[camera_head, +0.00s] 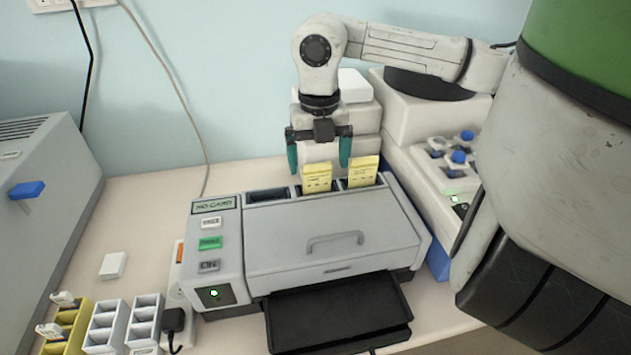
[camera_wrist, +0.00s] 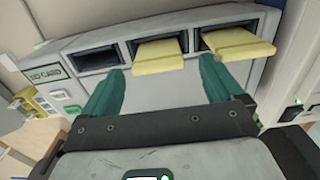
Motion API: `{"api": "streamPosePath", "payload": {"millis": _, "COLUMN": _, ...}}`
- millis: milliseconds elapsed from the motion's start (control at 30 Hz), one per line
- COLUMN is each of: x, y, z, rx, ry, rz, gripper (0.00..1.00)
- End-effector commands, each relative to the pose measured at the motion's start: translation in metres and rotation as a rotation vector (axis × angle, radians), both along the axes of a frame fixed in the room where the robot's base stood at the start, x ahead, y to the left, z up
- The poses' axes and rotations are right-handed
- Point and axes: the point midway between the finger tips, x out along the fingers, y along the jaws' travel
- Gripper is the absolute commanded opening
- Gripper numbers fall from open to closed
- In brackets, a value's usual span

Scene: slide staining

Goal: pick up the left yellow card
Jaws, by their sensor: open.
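Two yellow cards stand in slots at the back top of the grey staining machine (camera_head: 325,236). The left yellow card (camera_head: 317,177) is in the middle slot, and the right yellow card (camera_head: 363,171) is in the right slot. My gripper (camera_head: 320,165) is open and empty, with its teal fingers above the slots, one on either side of the left card in the head view. In the wrist view, the left card (camera_wrist: 159,54) lies ahead, between the spread fingertips (camera_wrist: 160,68), and appears untouched. The right card (camera_wrist: 238,48) is just beyond the right finger.
The left slot (camera_wrist: 97,57) is empty. A black tray (camera_head: 338,313) juts from the machine's front. A white device with blue knobs (camera_head: 445,165) stands close on the right. Yellow and white racks (camera_head: 108,325) stand at front left. A grey box (camera_head: 45,195) is far left.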

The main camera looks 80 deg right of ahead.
Motion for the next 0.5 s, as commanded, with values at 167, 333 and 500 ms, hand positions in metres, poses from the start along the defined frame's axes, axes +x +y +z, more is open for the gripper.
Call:
{"api": "streamPosePath", "payload": {"millis": 167, "x": 0.004, "y": -0.002, "z": -0.017, "rx": 0.005, "ry": 0.001, "rz": 0.0, "gripper": 0.94}}
{"api": "streamPosePath", "payload": {"millis": 333, "x": 0.005, "y": -0.004, "z": -0.042, "rx": 0.004, "ry": 0.001, "rz": -0.001, "gripper": 0.94}}
{"api": "streamPosePath", "payload": {"millis": 500, "x": 0.005, "y": -0.004, "z": -0.051, "rx": 0.001, "ry": 0.0, "rz": 0.0, "gripper": 0.94}}
